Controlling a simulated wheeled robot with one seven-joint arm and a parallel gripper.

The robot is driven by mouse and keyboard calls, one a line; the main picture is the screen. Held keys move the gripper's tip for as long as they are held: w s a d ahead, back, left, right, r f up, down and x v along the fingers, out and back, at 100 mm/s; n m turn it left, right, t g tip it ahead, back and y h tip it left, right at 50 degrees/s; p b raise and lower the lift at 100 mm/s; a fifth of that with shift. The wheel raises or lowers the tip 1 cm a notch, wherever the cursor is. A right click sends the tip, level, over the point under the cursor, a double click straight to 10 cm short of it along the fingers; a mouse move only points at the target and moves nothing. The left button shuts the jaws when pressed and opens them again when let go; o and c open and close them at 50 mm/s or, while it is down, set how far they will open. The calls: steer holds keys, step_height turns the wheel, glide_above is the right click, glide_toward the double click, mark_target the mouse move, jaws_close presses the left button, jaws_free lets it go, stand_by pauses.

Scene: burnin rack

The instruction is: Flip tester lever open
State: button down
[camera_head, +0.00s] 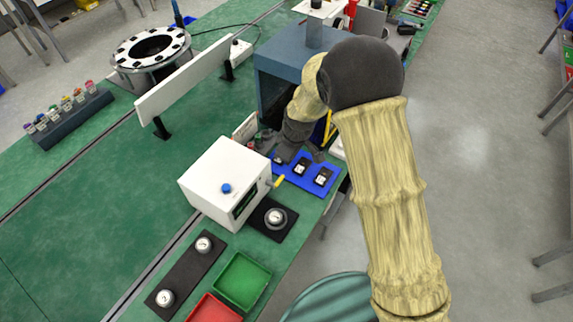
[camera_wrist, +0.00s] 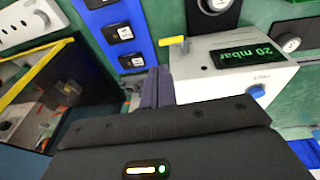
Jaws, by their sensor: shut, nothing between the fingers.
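The tester is a white box (camera_head: 225,180) with a blue button on top, and it also shows in the wrist view (camera_wrist: 225,62) with a green "20 mbar" display. Its yellow lever (camera_head: 278,181) sticks out from the side facing the blue mat. In the wrist view the lever (camera_wrist: 173,42) lies just beyond my fingertips. My gripper (camera_head: 284,153) is shut and empty, above the blue mat's edge beside the tester. In the wrist view my fingers (camera_wrist: 158,85) are together, and I see a gap in the picture between them and the lever.
A blue mat (camera_head: 312,190) holds several small black-and-white units. A black pad (camera_head: 267,232) with a round metal piece lies beside the tester. Green (camera_head: 243,281) and red (camera_head: 214,309) trays are in front. A blue-grey cabinet (camera_head: 283,50) stands behind my gripper.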

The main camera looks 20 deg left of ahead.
steer(key=v, duration=0.2)
steer(key=shift+d+r, duration=0.15)
steer(key=shift+r, duration=0.2)
steer(key=shift+w, duration=0.2)
steer(key=s+d+r+m, duration=0.1)
steer(key=d+r+m, duration=0.2)
steer(key=d, duration=0.5)
steer(key=s+d+r+m, duration=0.1)
steer(key=d+r+m, duration=0.3)
steer(key=d, duration=0.4)
steer(key=s+d+r+m+t+h, duration=0.1)
steer(key=s+d+m, duration=0.7)
steer(key=d, duration=0.8)
steer(key=s+r+h, duration=0.1)
steer(key=s+r, duration=0.1)
steer(key=s, duration=0.1)
steer(key=shift+s+r, duration=0.2)
steer(key=shift+s, duration=0.1)
steer(key=shift+d, duration=0.1)
